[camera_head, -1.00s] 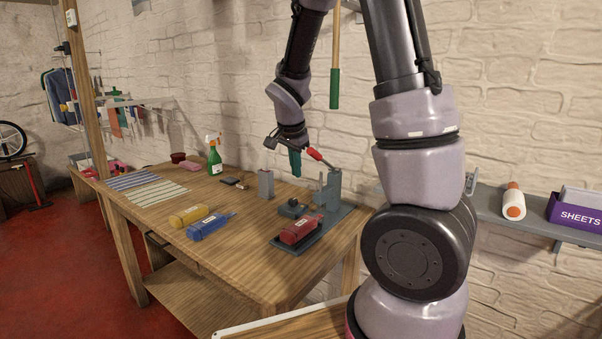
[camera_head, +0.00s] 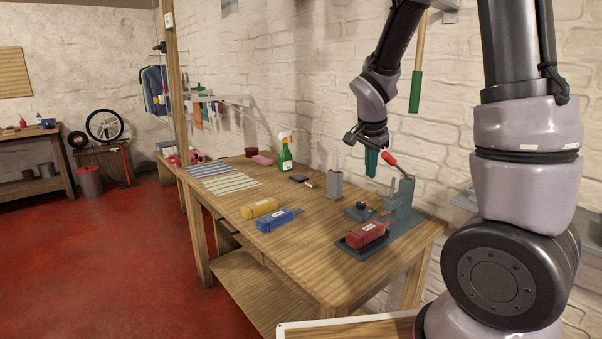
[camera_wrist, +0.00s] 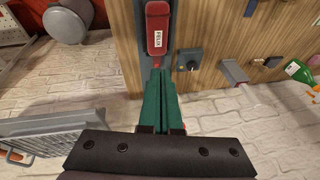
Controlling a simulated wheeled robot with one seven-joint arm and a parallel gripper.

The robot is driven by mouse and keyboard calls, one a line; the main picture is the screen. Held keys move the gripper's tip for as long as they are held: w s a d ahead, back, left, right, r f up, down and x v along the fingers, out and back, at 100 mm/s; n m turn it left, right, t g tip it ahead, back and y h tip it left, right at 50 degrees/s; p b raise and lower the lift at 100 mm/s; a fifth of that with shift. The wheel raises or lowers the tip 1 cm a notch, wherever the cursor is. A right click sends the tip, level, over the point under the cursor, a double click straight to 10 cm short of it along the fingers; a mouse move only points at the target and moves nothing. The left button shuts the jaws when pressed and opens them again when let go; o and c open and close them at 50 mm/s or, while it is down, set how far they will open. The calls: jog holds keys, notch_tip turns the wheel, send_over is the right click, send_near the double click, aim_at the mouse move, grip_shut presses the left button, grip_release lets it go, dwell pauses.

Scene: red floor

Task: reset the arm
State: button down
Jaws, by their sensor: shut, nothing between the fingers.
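My arm reaches up from the right of the head view and bends down over the workbench (camera_head: 300,255). My gripper (camera_head: 371,170) points down, with its green fingers together and empty. In the wrist view the fingers (camera_wrist: 160,85) also lie side by side with nothing held. The gripper hangs near a grey bench press (camera_head: 400,200) with a red-handled lever (camera_head: 389,158). A red labelled bottle (camera_head: 367,234) lies on the press base, and it shows ahead of the fingertips in the wrist view (camera_wrist: 157,30). I cannot tell how far the fingers are from the press.
A grey block (camera_head: 335,184) stands near the gripper. A green spray bottle (camera_head: 286,157) stands at the back by the brick wall (camera_head: 330,85). The red floor (camera_head: 130,250) at left is clear.

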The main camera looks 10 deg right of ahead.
jog(key=s+a+r+n+t+y, duration=0.2)
jog(key=s+r+n, duration=0.6)
jog(key=s+r, duration=1)
jog(key=shift+s+t+y, duration=0.8)
jog(key=shift+s+y, duration=0.1)
jog(key=shift+s, duration=0.2)
